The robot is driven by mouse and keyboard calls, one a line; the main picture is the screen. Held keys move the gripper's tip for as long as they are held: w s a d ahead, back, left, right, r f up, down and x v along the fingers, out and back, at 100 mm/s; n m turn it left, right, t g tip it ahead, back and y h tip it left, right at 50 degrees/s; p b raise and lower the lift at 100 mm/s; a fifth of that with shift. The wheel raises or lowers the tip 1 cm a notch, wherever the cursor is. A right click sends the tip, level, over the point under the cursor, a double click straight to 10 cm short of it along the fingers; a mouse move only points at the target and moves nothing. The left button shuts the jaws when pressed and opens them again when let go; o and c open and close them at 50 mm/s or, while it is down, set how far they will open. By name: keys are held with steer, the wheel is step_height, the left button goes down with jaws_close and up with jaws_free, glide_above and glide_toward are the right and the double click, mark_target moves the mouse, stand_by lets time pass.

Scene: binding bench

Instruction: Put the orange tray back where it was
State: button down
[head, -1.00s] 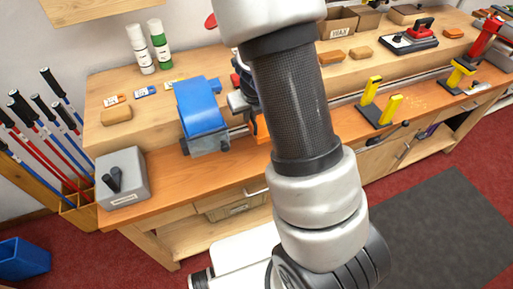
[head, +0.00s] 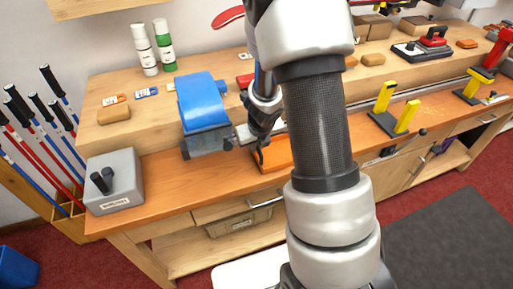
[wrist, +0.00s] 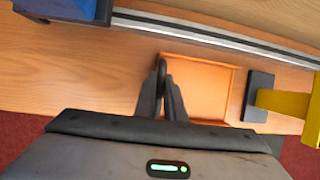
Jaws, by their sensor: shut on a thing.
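The orange tray (head: 279,155) is shallow and sits at the front strip of the bench, right of the blue machine. My gripper (head: 261,155) is at its left edge, partly behind my arm. In the wrist view, my gripper (wrist: 162,85) is shut on the left wall of the orange tray (wrist: 206,88). The tray looks empty and about level. I cannot tell whether its underside touches the bench.
The blue machine (head: 203,103) stands close on the left, with a grey block (head: 115,181) beyond it. A yellow-posted stand (wrist: 258,98) is just right of the tray. A metal rail (wrist: 215,37) runs behind it.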

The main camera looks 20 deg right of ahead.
steer(key=c, duration=1.8)
jaws_free()
steer(key=shift+c, duration=0.2)
